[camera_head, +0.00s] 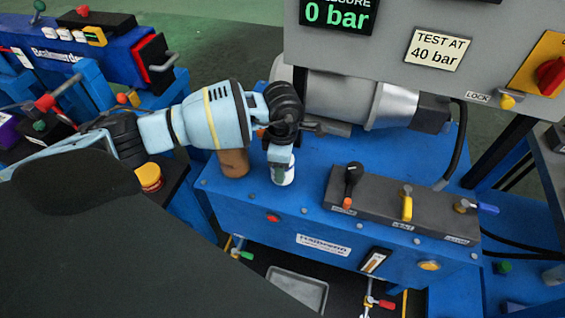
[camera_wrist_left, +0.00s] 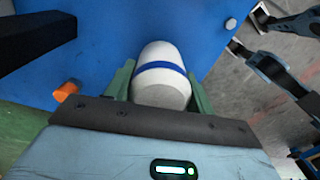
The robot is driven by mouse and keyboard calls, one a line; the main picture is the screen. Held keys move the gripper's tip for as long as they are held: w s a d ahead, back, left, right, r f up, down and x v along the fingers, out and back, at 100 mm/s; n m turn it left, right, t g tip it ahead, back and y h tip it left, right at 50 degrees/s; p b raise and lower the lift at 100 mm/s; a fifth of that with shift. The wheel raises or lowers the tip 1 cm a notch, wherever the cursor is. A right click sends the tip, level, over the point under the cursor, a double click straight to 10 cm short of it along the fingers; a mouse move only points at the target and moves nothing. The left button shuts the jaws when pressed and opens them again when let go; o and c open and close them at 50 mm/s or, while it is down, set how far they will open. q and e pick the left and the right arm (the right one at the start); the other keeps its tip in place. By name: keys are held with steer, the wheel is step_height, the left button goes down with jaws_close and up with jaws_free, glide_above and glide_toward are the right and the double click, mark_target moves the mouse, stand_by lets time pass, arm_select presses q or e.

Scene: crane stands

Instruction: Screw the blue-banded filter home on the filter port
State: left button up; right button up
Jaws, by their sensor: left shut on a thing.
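The blue-banded filter (camera_head: 283,173) is a white cylinder with a blue band, upright at the top of the blue crane stand (camera_head: 240,205). In the left wrist view the filter (camera_wrist_left: 162,88) sits between the two green fingers of my left gripper (camera_wrist_left: 162,85), which is shut on it. In the head view my left gripper (camera_head: 281,158) comes down onto the filter from above. The filter port is hidden under the filter, so I cannot tell how far the filter is seated. My right gripper is not recognisable in either view.
A brown cylinder (camera_head: 233,163) stands just left of the filter. A dark block with levers (camera_head: 400,205) lies to the right, and a silver motor (camera_head: 345,98) is behind. The display above reads 0 bar (camera_head: 338,15). A grey tray (camera_head: 298,288) lies below.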

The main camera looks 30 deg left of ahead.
arm_select(q)
steer(key=m+b, duration=0.1)
steer(key=m, duration=0.1)
steer(key=shift+m, duration=0.3)
steer(key=shift+m+b, duration=0.3)
steer(key=shift+m, duration=0.9)
arm_select(e)
steer(key=shift+s+f, duration=0.35)
steer(key=shift+f, duration=0.45)
arm_select(q)
steer(key=m+b, duration=0.1)
steer(key=m, duration=0.2)
steer(key=shift+m+b, duration=0.45)
steer(key=shift+m, duration=0.65)
arm_select(e)
steer(key=shift+s+f, duration=0.25)
steer(key=shift+f, duration=0.25)
steer(key=shift+s+f, duration=0.2)
steer(key=shift+f, duration=0.25)
